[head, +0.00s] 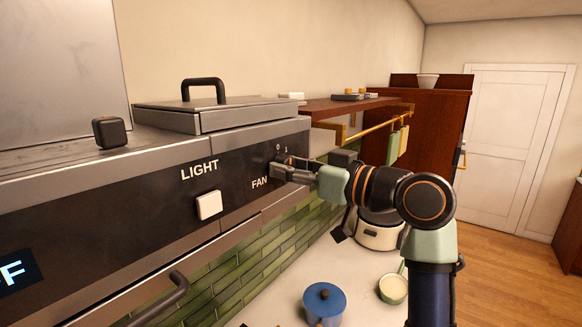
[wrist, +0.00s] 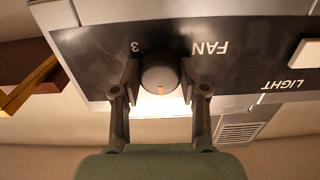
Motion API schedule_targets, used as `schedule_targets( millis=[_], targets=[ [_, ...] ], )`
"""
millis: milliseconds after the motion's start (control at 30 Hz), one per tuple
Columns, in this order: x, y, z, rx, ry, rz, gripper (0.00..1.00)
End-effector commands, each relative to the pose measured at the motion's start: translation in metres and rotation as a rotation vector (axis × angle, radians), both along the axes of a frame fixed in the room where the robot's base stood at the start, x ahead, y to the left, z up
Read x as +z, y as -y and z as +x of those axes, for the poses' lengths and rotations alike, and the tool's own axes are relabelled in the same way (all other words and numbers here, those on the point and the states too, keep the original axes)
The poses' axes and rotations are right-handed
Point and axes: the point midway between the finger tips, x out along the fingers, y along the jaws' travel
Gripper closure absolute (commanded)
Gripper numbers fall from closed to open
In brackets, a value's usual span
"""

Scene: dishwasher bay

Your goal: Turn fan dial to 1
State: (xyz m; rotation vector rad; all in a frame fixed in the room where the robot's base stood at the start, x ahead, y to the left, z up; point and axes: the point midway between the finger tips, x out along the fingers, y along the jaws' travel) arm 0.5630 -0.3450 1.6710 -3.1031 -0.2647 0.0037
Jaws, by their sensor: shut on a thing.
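The fan dial (wrist: 158,80) is a round grey knob with an orange mark on the black control panel, beside the word FAN. The wrist view is upside down; the mark lies toward the bottom of that picture, and a 3 stands to the left of the dial. My gripper (wrist: 160,74) has one finger on each side of the dial and is shut on it. In the head view my gripper (head: 284,168) reaches the panel right of FAN and hides most of the dial. Small digits show above it there.
A white LIGHT switch (head: 209,205) is left of the dial. A brass rail (head: 378,124) with cloths hangs under a wooden shelf (head: 345,107) to the right. A blue pot (head: 324,303), a cream cooker (head: 380,235) and a green bowl (head: 393,288) stand on the counter below.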

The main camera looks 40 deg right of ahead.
Motion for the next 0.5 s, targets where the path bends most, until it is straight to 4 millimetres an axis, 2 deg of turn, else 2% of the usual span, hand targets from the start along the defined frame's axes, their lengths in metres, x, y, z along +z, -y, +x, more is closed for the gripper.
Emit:
schedule_targets(
  millis=[267,500],
  targets=[
    [0.0031,0.0000,0.0005,0.000,-0.025,0.145,0.92],
    [0.0037,-0.0001,0.0005,0.000,-0.060,0.345,0.92]
  ],
)
